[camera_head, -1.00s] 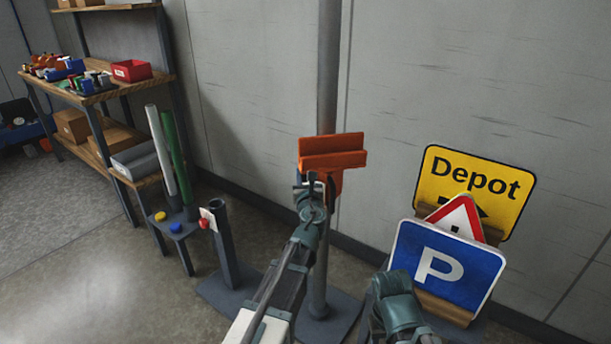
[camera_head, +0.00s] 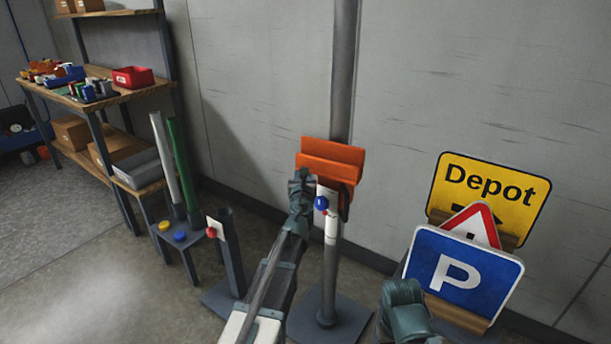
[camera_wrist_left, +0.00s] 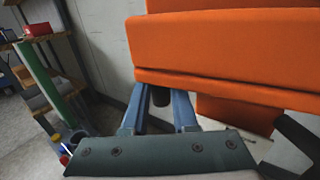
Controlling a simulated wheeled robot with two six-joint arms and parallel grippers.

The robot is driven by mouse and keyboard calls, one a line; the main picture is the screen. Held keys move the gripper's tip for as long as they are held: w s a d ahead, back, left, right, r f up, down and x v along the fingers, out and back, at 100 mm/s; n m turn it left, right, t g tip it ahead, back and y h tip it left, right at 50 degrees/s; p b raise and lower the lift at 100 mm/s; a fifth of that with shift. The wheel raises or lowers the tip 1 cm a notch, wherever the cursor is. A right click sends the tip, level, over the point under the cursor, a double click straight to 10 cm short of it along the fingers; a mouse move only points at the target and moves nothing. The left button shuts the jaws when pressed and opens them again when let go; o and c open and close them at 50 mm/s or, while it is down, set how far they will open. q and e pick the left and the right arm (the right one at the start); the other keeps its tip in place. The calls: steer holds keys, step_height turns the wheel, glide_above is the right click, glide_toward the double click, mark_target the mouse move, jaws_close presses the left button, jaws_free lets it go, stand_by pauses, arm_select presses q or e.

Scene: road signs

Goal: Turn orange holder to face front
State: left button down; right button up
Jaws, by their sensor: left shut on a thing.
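The orange holder (camera_head: 330,160) is mounted on the grey upright pole (camera_head: 343,70). Its broad ledged face shows toward me, slightly angled. My left gripper (camera_head: 306,180) is at the holder's lower left side and shut on it. In the left wrist view the holder (camera_wrist_left: 235,50) fills the upper right, and the blue-grey fingers (camera_wrist_left: 164,97) reach up to its underside with a dark piece between them. The exact gripped part is partly hidden. A blue knob (camera_head: 321,203) shows just below the holder. Of my right arm only a wrist link shows, at the bottom.
A blue P sign (camera_head: 463,270), a red-edged triangle sign (camera_head: 477,224) and a yellow Depot sign (camera_head: 490,195) stand at the right. A short dark post (camera_head: 231,250) stands left of the pole. A shelf with bins is at far left. The wall is close behind.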

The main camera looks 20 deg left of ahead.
arm_select(q)
steer(key=shift+w+a, duration=0.35)
steer(key=shift+w, duration=0.2)
steer(key=c, duration=0.7)
jaws_free()
steer(key=v, duration=1.4)
steer(key=shift+w, duration=0.1)
